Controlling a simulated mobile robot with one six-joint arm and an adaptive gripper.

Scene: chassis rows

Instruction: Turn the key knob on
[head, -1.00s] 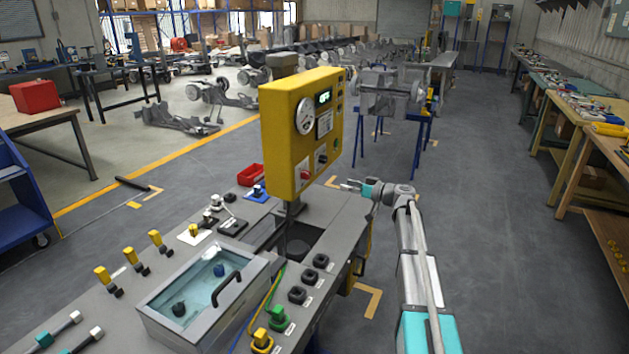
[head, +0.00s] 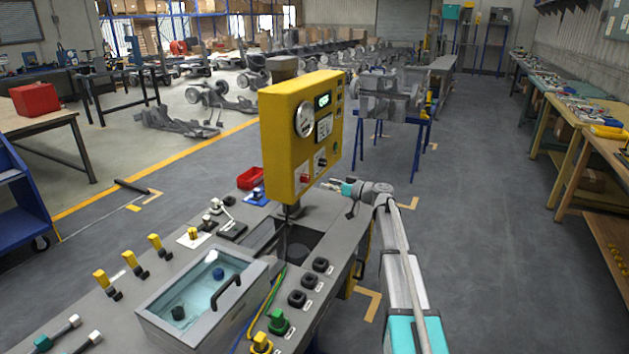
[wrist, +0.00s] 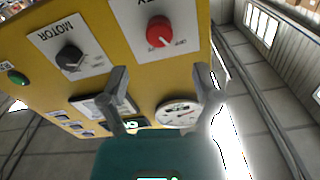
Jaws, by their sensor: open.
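The yellow control box (head: 291,140) stands on a post on the grey bench, its face turned to the right. On its lower face are a red knob (head: 304,179) and a dark knob (head: 321,163), each on a white plate. In the wrist view, the red knob (wrist: 160,31) is beyond the fingertips, and the dark knob (wrist: 70,58) on a plate marked MOTOR is to its left. Which one is the key knob I cannot tell for certain. My gripper (head: 331,185) is open and empty, just right of the box's lower edge; its fingers (wrist: 160,76) are apart from both knobs.
A gauge (wrist: 178,113) and a green button (wrist: 17,77) are also on the face. Below stands the bench (head: 325,222) with a clear-lidded box (head: 205,295), several black buttons and yellow levers. The floor to the right (head: 470,250) is free.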

